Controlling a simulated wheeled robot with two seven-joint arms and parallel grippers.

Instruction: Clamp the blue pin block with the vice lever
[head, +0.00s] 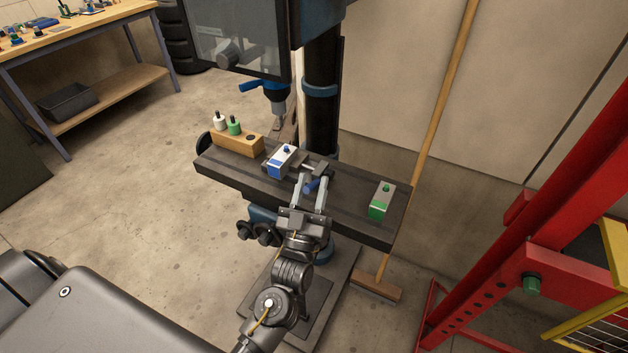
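The blue pin block (279,163) is a pale block with a blue front and a blue pin on top. It sits at the vice (313,169) on the dark drill-press table. I cannot tell whether the jaw touches it. The blue vice lever (313,185) lies just right of the block. My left gripper (311,184) reaches up to it from below, its two fingers apart on either side of the lever. A gap seems to show between the fingers and the lever. My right gripper is out of view.
A green pin block (381,203) stands on the right of the table (345,208). A wooden holder (236,142) with a white and a green piece stands at the left. The drill chuck (278,107) hangs above and behind the vice. A red frame (520,210) rises at the right.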

